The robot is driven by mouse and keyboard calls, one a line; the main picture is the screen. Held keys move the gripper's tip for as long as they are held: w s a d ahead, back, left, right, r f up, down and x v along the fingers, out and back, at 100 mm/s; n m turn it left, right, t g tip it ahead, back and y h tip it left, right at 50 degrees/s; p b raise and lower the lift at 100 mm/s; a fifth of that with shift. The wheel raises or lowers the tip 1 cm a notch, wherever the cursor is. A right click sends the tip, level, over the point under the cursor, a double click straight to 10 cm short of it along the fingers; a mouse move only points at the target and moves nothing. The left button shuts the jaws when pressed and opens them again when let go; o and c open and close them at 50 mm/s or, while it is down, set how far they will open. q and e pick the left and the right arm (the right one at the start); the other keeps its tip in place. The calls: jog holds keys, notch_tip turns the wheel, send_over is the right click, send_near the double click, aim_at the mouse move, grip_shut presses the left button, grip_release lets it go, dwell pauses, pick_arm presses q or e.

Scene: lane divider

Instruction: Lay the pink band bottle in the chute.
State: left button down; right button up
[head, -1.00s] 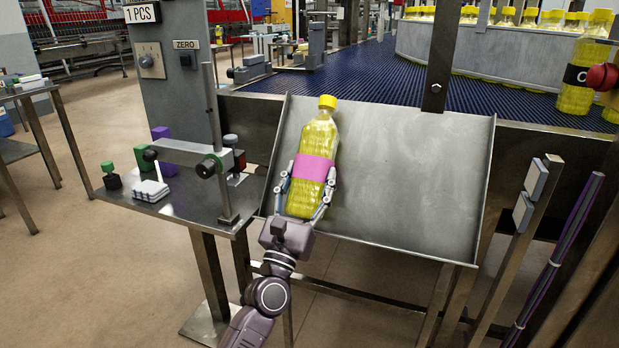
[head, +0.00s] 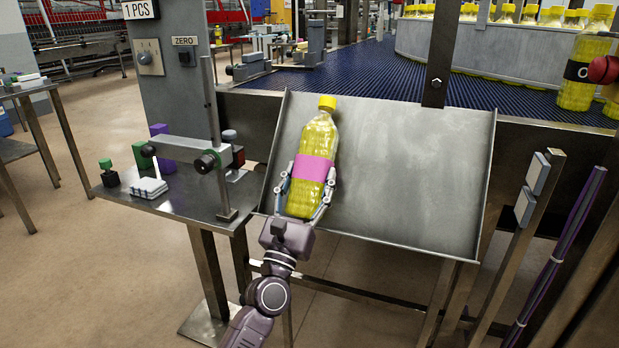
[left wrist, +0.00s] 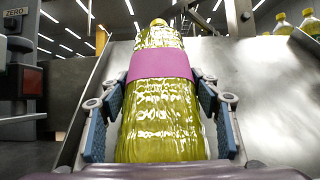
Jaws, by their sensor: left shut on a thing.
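The pink band bottle (head: 317,140) is a clear bottle of yellow liquid with a yellow cap and a pink band. It lies along the left part of the sloped metal chute (head: 410,170), cap towards the upper end. My left gripper (head: 306,192) is shut on its lower half, one finger on each side. In the left wrist view the bottle (left wrist: 160,130) fills the middle between the gripper's blue-padded fingers (left wrist: 160,118). Whether the bottle's underside touches the chute floor is hidden. My right gripper is not in view.
A metal side table (head: 190,203) with a clamp stand (head: 214,160) and small blocks stands close left of the chute. A blue conveyor (head: 380,80) with several yellow-capped bottles lies behind. A dark post (head: 440,50) rises at the chute's upper edge. The chute's middle and right are bare.

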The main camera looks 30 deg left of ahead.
pick_arm(q)
jog(key=shift+r, duration=0.2)
jog(key=c, duration=0.6)
grip_release()
jog(key=shift+f, duration=0.35)
jog(key=v, duration=1.1)
jog(key=shift+s, duration=0.4)
jog(key=shift+f, duration=0.1)
